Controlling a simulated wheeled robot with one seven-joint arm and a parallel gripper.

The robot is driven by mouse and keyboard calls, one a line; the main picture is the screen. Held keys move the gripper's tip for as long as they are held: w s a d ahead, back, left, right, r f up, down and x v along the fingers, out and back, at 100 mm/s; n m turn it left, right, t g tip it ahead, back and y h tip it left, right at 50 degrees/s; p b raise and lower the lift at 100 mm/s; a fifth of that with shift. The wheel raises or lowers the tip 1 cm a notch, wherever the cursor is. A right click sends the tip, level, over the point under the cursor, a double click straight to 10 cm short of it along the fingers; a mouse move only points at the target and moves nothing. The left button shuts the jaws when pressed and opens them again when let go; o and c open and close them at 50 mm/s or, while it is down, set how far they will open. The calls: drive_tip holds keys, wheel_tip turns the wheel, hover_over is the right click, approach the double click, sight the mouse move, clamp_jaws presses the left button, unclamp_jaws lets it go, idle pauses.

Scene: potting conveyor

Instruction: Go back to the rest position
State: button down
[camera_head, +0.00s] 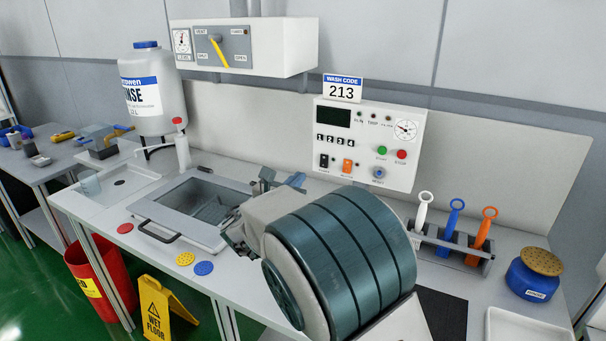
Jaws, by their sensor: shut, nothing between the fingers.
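My arm's large teal-and-white links fill the lower middle of the view. My gripper (234,230) is at their far left end, partly hidden behind the arm. It is shut and empty, by the right side of the sink basin (166,213). Its height above the counter is hard to judge.
A control panel (367,145) stands behind my arm. A rack (452,249) with white, blue and orange tools and a blue pot (533,274) are on the right. A rinse bottle (155,95) stands back left. A red bin (97,283) and wet-floor sign (163,312) are below.

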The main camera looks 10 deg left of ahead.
drive_tip(key=s+d+f+m+g+h+p, duration=0.1)
drive_tip(key=s+d+m+g, duration=0.3)
drive_tip(key=d, duration=0.5)
drive_tip(key=s+d+m+g+h, duration=0.1)
drive_tip(key=s+d+m+g, duration=0.15)
drive_tip(key=d+m, duration=0.45)
drive_tip(key=s+d+f+m+g+h+p, duration=0.1)
drive_tip(key=s+d+m+g, duration=0.25)
drive_tip(key=d, duration=0.65)
drive_tip(key=s+d+f+m+g+y+p, duration=0.1)
drive_tip(key=s+m+y, duration=0.3)
drive_tip(key=s+m, duration=0.5)
drive_tip(key=s+d+f+m+g+y, duration=0.2)
drive_tip(key=s+m+g+y, duration=0.1)
drive_tip(key=s+m, duration=0.6)
drive_tip(key=s+y, duration=0.1)
drive_tip(key=s, duration=0.2)
drive_tip(key=shift+s+d+g+p, duration=0.2)
drive_tip(key=shift+d+g+p, duration=0.1)
drive_tip(key=shift+d+p, duration=0.1)
